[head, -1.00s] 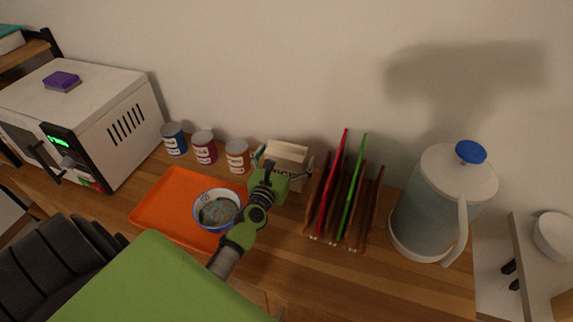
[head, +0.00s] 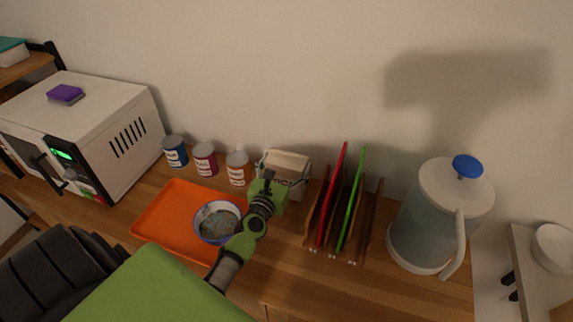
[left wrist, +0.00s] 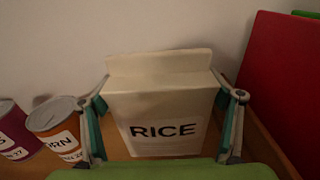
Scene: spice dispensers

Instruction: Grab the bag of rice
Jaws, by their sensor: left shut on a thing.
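The bag of rice (left wrist: 160,98) is a cream carton-like pack with a folded top and a label reading RICE, upright in the left wrist view. In the head view the bag (head: 287,163) stands near the wall, partly hidden by my left gripper (head: 283,172). In the left wrist view the fingers of my left gripper (left wrist: 163,125) are on both sides of the bag, shut on it. I cannot tell whether its base touches the counter. My right gripper is not in view.
Several spice cans (head: 205,159) stand left of the bag. A rack with red and green boards (head: 350,205) is close on the right. An orange tray (head: 160,222) with a bowl (head: 215,223) lies front left. A jug (head: 430,220) and microwave (head: 80,130) stand farther out.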

